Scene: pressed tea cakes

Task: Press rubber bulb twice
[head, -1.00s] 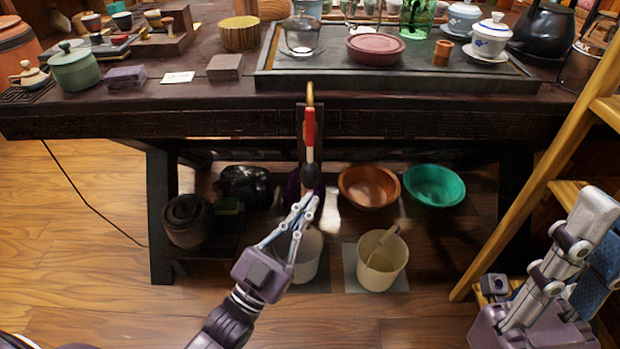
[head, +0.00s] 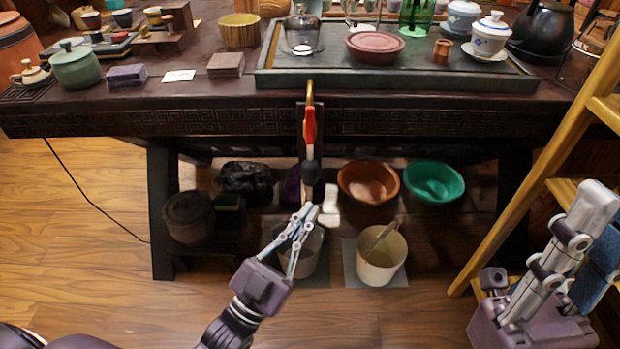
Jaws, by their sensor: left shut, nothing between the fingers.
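The black rubber bulb (head: 311,173) hangs at the lower end of a red and pale stem (head: 309,130) at the front edge of the tea table. My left gripper (head: 318,213) is shut and empty. Its fingertips sit just below the bulb in the picture, with a small gap between them. A white shape (head: 329,205) shows beside the fingertips; I cannot tell what it is. My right gripper (head: 597,205) is at the right edge, pointing up and away from the bulb. I cannot tell whether it is open.
Below the table are a cream bucket (head: 382,270), a second bucket (head: 308,262) partly behind my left gripper, a brown bowl (head: 368,170) and a green bowl (head: 434,170). A wooden ladder (head: 530,180) stands at the right.

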